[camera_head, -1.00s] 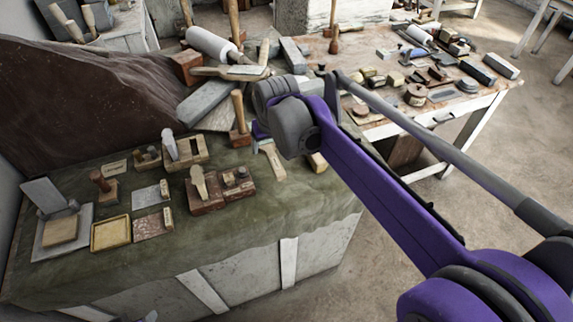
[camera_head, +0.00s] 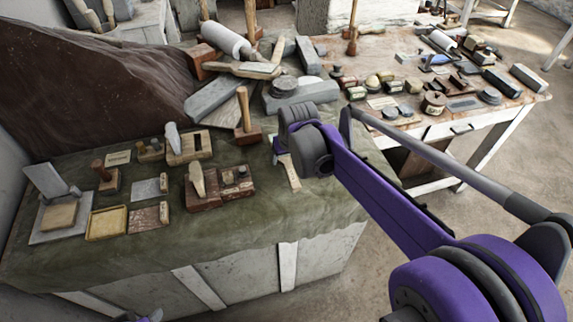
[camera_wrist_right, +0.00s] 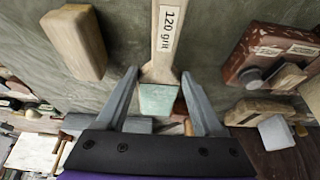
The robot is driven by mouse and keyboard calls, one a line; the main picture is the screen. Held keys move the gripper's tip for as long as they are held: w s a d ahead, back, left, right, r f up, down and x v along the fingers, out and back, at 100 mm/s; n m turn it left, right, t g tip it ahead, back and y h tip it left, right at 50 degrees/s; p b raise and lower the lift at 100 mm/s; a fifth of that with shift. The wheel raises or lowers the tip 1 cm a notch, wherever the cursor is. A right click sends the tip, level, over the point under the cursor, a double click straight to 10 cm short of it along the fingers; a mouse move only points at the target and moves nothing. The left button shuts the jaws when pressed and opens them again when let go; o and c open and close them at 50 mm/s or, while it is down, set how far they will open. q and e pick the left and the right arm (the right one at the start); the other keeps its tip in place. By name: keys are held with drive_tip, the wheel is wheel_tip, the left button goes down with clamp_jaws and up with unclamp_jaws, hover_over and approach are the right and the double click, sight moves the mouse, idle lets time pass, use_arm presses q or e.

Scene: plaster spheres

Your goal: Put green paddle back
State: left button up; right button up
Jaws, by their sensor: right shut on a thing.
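The green paddle is a flat wooden strip with a "120 grit" label and a pale green pad at one end. In the right wrist view the paddle (camera_wrist_right: 167,40) runs up from between the fingers of my right gripper (camera_wrist_right: 160,104), with the green pad at the fingers. My right gripper is shut on it. In the head view the paddle (camera_head: 291,174) shows beside my right gripper (camera_head: 277,150), over the green cloth at the bench's right part. My wrist hides some of it.
The green-clothed bench (camera_head: 260,215) bears wooden blocks, a yellow tray (camera_head: 108,223) and a mallet (camera_head: 243,118) left of my gripper. A grey stone (camera_head: 300,93) lies behind my wrist. A pale wooden block (camera_wrist_right: 75,40) lies near the paddle. The cloth's front strip is clear.

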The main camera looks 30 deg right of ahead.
sight(287, 162)
drive_tip(key=shift+f, duration=1.65)
drive_tip(key=shift+f, duration=0.1)
drive_tip(key=o, duration=1.5)
drive_tip(key=shift+c, duration=0.2)
